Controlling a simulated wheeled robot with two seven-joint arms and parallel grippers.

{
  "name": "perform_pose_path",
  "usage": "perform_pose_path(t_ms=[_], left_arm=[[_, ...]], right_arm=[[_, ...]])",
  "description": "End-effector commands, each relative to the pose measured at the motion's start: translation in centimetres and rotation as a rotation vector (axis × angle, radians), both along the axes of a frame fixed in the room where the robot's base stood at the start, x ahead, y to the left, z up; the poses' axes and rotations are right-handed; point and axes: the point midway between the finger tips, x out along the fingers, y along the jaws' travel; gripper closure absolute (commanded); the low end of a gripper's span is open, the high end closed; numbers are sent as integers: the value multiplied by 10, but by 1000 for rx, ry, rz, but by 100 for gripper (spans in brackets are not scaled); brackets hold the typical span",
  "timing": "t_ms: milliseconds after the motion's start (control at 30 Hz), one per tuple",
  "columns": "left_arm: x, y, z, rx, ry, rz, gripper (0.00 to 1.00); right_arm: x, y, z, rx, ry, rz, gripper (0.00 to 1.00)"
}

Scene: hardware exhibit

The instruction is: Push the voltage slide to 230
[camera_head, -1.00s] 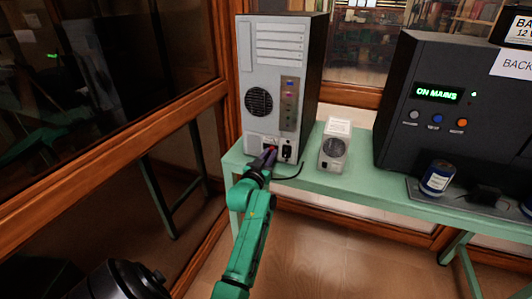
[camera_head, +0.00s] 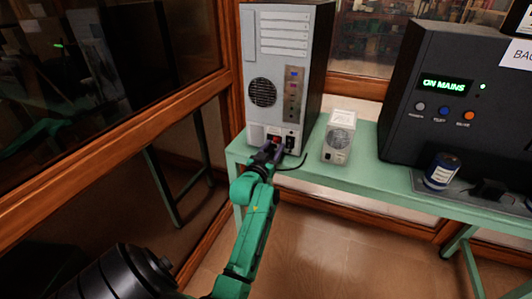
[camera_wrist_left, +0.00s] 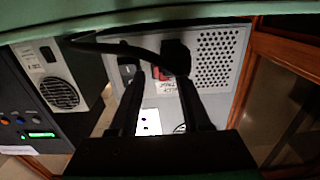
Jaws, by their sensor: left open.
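The grey computer tower (camera_head: 276,72) stands on the green bench with its rear panel facing me. A small red part, likely the voltage slide (camera_head: 273,138), shows low on that panel between my fingertips. The wrist view is upside down and shows this red slide (camera_wrist_left: 160,73) beside a black power plug (camera_wrist_left: 176,55); its number cannot be read. My left gripper (camera_head: 269,152) is open and empty, close in front of the panel. Its two fingers (camera_wrist_left: 159,82) straddle the red slide in the wrist view; contact cannot be told. My right gripper is not seen.
A small grey box (camera_head: 338,143) stands right of the tower. A wood-framed glass wall (camera_head: 110,152) is at left.

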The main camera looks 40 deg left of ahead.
Motion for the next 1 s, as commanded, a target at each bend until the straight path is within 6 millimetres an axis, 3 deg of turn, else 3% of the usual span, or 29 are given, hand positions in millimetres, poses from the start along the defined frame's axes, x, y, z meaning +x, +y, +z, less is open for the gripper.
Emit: perform_pose_path(t_ms=[500,667,1000], left_arm=[[-115,-40,-2,-2,3,-1,52],[-127,-44,0,-1,1,-1,52],[-127,-44,0,-1,0,-1,52]], right_arm=[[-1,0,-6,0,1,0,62],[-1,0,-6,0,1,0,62],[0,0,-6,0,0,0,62]])
